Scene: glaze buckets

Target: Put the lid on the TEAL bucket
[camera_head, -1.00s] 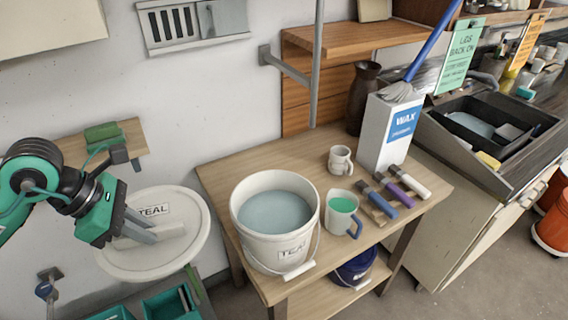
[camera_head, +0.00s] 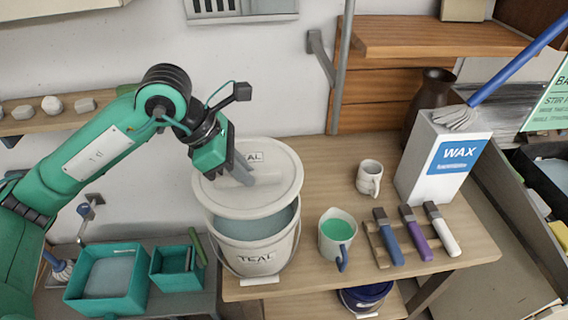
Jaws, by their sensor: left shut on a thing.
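The white TEAL bucket (camera_head: 250,252) stands on the wooden table, with pale blue-grey liquid showing at its front. The round white lid (camera_head: 275,198), also marked TEAL, is above the bucket and covers the back part of its mouth from view. The front of the mouth is open below the lid's near edge. My left gripper (camera_head: 243,174) is shut on the lid's handle bar, with the arm coming in from the left. Whether the lid touches the rim at the back cannot be told. My right gripper is not in view.
A cup of green liquid (camera_head: 337,232), a white mug (camera_head: 369,178) and a rack of brushes (camera_head: 386,237) stand right of the bucket. A WAX box (camera_head: 441,158) is behind them. Teal bins (camera_head: 108,280) are at lower left. A dark blue bucket (camera_head: 365,298) sits below.

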